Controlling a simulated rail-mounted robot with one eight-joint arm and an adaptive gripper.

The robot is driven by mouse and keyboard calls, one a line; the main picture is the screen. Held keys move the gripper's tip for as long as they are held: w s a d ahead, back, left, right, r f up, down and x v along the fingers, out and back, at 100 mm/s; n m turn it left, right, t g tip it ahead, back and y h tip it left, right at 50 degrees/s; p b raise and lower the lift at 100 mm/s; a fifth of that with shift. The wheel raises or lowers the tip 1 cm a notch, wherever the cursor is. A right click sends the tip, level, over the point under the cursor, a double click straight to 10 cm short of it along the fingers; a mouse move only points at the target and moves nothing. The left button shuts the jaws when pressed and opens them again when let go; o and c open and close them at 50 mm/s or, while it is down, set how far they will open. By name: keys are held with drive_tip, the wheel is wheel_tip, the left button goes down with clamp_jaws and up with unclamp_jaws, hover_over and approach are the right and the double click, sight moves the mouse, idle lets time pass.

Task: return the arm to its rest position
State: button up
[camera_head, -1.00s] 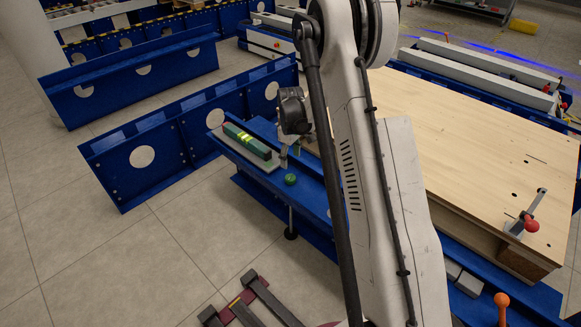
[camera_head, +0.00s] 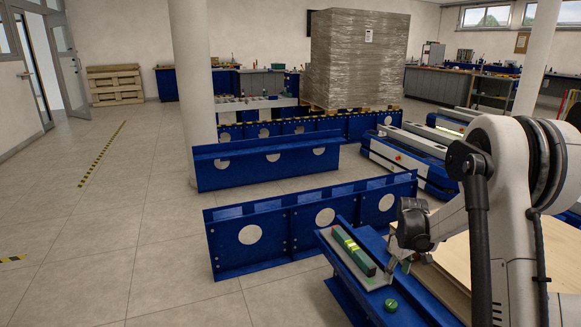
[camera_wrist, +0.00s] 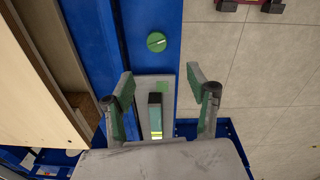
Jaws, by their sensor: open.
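A green round knob (camera_head: 391,305) sits on the cart beside the plate. A wooden board (camera_head: 455,262) lies right of the gripper. Blue perforated beams (camera_head: 280,240) stand behind. A pillar (camera_head: 193,80) and a wrapped pallet stack (camera_head: 358,60) are farther back. The floor at left is free.

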drive_tip(key=s+a+r+m+t, duration=0.1)
drive_tip(key=s+a+r, duration=0.3)
drive_tip(key=r, duration=0.3)
drive_tip(key=s+a+r+t, duration=0.1)
drive_tip(key=s+a+r, duration=0.35)
drive_tip(key=r, duration=0.35)
drive_tip(key=s+a+r+m+t, duration=0.1)
drive_tip(key=s+a+r, duration=0.2)
drive_tip(key=s+r, duration=0.3)
drive_tip(key=s+a+r+m+t, duration=0.2)
drive_tip(key=s+a, duration=0.2)
drive_tip(key=s, duration=0.5)
drive_tip(key=s+a+r+m+t, duration=0.15)
drive_tip(key=s+a, duration=0.25)
drive_tip(key=s, duration=0.6)
wheel_tip(320, 180, up, 18)
drive_tip(key=p, duration=1.8)
drive_tip(key=shift+r, duration=0.15)
